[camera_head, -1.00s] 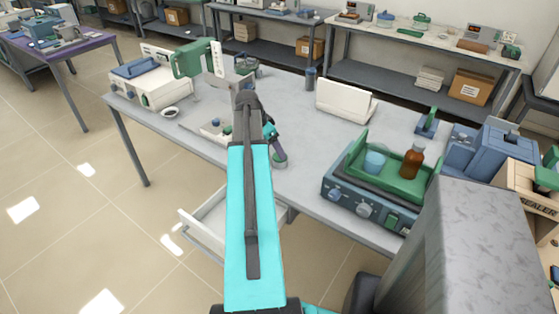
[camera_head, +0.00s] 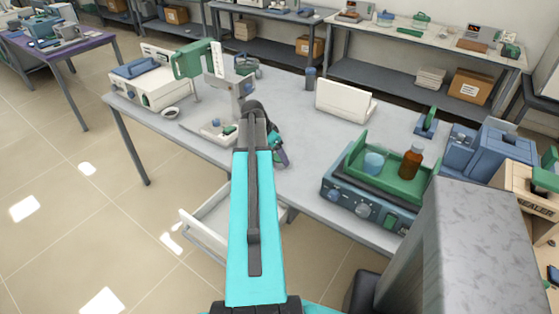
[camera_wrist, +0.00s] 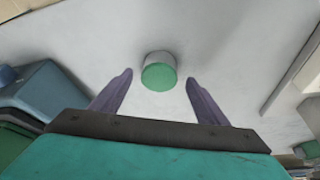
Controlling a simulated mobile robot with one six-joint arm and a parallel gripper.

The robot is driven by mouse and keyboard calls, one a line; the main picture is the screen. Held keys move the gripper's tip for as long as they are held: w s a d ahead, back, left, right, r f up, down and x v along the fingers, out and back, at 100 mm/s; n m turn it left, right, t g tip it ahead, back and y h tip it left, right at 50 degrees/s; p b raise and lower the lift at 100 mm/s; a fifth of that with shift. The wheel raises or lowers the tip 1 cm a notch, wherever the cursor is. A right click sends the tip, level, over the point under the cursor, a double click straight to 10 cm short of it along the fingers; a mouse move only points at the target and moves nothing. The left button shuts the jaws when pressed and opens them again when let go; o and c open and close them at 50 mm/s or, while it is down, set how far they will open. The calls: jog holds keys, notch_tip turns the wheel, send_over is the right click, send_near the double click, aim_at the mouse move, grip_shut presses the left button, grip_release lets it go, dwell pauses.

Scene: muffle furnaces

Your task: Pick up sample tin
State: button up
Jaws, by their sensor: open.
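The sample tin (camera_wrist: 159,75) is a short, pale cylinder with a green end. In the wrist view it stands on the light grey bench top. My gripper (camera_wrist: 159,84) is open, with one purple finger on each side of the tin and a visible gap on both sides. I cannot tell whether the fingertips reach down around it. In the head view my gripper (camera_head: 281,157) is low over the bench near its front edge, and the tin is hidden there.
A stand with a pale base (camera_head: 205,131) is at the left. A white case (camera_head: 345,101) stands behind. An open drawer (camera_head: 205,227) juts out below the bench front.

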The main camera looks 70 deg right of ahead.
jog(key=shift+p+x, duration=0.4)
jog(key=shift+x, duration=1.25)
jog(key=shift+r, duration=0.1)
jog(key=c, duration=1.2)
jog(key=shift+r, duration=0.1)
jog(key=shift+r+b, duration=0.7)
jog(key=shift+r, duration=0.65)
jog(key=shift+w+a+r, duration=0.1)
jog(key=shift+a+r, duration=0.1)
jog(key=shift+r, duration=0.05)
jog(key=w+a+b, duration=0.1)
jog(key=w+a, duration=0.2)
jog(key=a, duration=0.1)
jog(key=w+a+r+b, duration=0.1)
jog(key=w+a, duration=0.2)
jog(key=a, duration=0.1)
jog(key=w+a+b, duration=0.2)
jog(key=w+a, duration=0.1)
jog(key=a, duration=0.1)
jog(key=shift+w+r, duration=0.3)
jog(key=shift+w, duration=0.1)
